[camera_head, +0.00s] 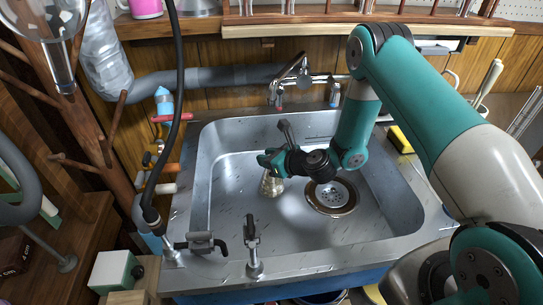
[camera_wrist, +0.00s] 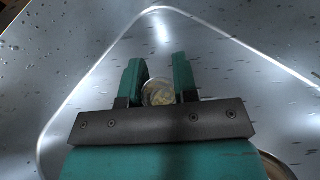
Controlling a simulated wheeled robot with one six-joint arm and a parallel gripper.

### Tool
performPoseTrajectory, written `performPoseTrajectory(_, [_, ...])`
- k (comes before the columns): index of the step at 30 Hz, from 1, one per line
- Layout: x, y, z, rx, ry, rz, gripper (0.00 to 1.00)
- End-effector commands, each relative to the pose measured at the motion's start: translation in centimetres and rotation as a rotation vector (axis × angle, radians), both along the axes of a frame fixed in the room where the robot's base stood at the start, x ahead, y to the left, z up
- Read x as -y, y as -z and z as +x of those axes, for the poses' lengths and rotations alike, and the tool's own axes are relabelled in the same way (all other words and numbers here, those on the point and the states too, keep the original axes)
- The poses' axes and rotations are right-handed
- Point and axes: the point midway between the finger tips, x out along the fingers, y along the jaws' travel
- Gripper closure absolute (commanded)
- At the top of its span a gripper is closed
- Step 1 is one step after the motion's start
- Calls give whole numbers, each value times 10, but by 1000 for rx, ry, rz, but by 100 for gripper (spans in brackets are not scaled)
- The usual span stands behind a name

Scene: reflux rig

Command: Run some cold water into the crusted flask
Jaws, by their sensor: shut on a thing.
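The crusted flask (camera_head: 271,184) is a small glass vessel with a yellowish-brown lower part, inside the steel sink (camera_head: 232,215). My gripper (camera_head: 268,163) is above it in the head view and is shut on its upper part. In the wrist view my gripper's two green fingers (camera_wrist: 159,80) stand either side of the round flask (camera_wrist: 157,92). The flask's neck is largely hidden by the gripper. I cannot tell whether its base touches the sink floor. The faucet (camera_head: 290,80) stands at the sink's back edge, behind the flask. No water stream shows.
A round drain (camera_head: 331,196) lies right of the flask. Two small valve fittings (camera_head: 252,246) stand on the front-left rim. A black hose (camera_head: 177,110) hangs at the left, and a wooden rack (camera_head: 80,120) stands beyond it. The sink's front floor is clear.

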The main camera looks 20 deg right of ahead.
Motion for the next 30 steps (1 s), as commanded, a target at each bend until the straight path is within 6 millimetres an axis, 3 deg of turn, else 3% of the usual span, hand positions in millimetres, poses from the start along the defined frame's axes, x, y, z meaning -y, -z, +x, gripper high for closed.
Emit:
performPoseTrajectory(12, [0,4,0,0,-1,-2,100])
performPoseTrajectory(13, [0,5,0,-1,-1,-3,70])
performPoseTrajectory(17, [0,5,0,0,-1,-2,43])
performPoseTrajectory(30, [2,-4,-5,-2,-8,1,43])
